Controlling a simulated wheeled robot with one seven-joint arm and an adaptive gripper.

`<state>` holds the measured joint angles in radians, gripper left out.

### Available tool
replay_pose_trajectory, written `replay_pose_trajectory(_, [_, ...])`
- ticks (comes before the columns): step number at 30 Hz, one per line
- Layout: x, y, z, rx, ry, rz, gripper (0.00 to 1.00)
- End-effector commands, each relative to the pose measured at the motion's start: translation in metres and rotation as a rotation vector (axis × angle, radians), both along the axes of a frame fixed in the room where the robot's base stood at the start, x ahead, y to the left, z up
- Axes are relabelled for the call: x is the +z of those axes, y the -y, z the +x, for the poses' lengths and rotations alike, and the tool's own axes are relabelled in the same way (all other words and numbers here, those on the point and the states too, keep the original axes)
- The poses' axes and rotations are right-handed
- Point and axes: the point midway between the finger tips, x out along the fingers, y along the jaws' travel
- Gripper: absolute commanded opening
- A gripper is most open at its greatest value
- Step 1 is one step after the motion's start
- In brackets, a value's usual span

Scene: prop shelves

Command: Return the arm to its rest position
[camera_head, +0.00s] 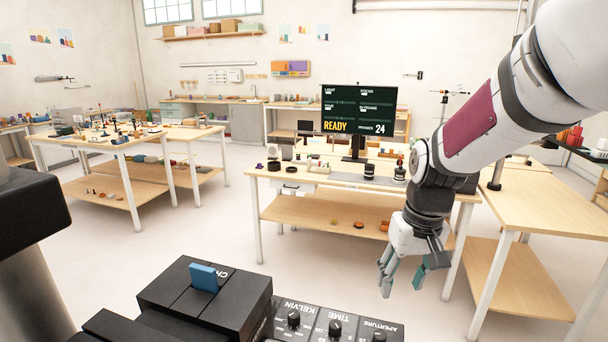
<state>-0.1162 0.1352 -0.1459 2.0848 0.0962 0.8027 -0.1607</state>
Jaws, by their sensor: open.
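My gripper (402,277) hangs at the right of the head view, fingers pointing down. Its teal-tipped fingers are apart, with nothing seen between them. My white and grey arm reaches in from the upper right, with a maroon band on one link. The gripper shows in front of the lower part of the middle workbench (330,185). I cannot tell how far it is from the bench.
A dark monitor (358,109) reading "READY" stands on the middle workbench among small props. A black control box with knobs (337,326) and a blue switch (203,277) is in the foreground. Another bench (555,208) stands right. Open floor (190,235) lies left of centre.

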Motion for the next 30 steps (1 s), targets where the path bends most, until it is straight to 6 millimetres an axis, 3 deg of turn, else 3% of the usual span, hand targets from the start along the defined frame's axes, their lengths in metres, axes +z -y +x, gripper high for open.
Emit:
replay_pose_trajectory(1, [0.014, 0.000, -0.011, -0.004, 0.024, 0.005, 0.47])
replay_pose_trajectory(6, [0.049, 0.000, -0.049, -0.017, 0.083, 0.015, 0.47])
replay_pose_trajectory(15, [0.089, 0.002, -0.120, -0.037, 0.192, 0.009, 0.47])
replay_pose_trajectory(24, [0.101, 0.004, -0.185, -0.065, 0.292, -0.017, 0.47])
replay_pose_trajectory(30, [0.100, 0.006, -0.205, -0.075, 0.323, -0.031, 0.47])
